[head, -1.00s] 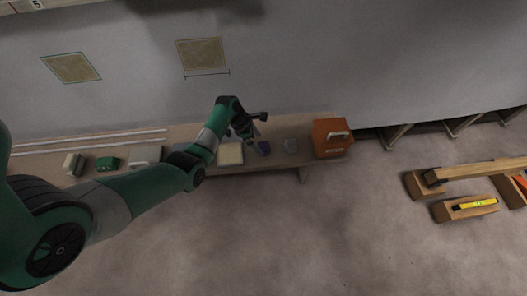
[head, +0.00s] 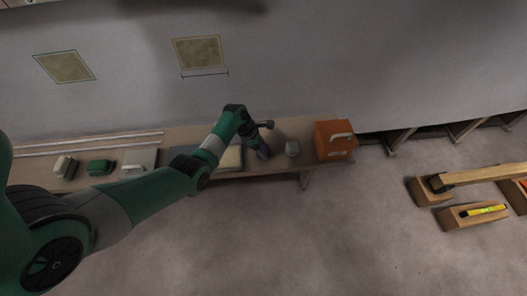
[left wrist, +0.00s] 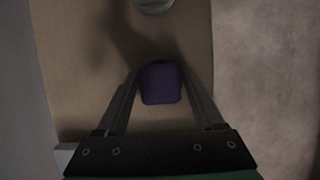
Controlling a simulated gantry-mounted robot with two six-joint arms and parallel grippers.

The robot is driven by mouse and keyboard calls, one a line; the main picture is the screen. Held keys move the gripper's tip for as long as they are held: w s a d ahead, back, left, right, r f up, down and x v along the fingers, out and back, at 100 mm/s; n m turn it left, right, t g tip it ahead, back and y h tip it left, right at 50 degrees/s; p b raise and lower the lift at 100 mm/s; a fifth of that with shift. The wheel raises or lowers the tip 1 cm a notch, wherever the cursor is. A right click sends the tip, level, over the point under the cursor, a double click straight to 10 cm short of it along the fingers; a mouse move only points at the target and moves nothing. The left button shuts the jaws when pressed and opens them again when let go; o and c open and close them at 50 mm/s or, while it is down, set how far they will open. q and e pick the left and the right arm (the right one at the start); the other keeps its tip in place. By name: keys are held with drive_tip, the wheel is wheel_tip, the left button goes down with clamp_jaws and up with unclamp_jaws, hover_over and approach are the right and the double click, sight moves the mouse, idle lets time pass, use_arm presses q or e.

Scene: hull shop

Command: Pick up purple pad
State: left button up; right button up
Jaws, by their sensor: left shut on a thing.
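The purple pad (left wrist: 161,83) is a small block with rounded corners, seen between the two fingers of my left gripper (left wrist: 161,76) in the left wrist view. The fingers press on its left and right sides, so the gripper is shut on it. In the head view my left gripper (head: 261,146) is over the bench, and the pad (head: 264,153) shows only partly beneath it. I cannot tell whether the pad touches the bench top. My right gripper is not in view.
On the bench (head: 318,168), a grey cup-like item (head: 292,148) and an orange toolbox (head: 334,140) stand right of the gripper. The wall runs behind.

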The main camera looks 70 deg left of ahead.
use_arm(q)
drive_tip(key=c, duration=0.5)
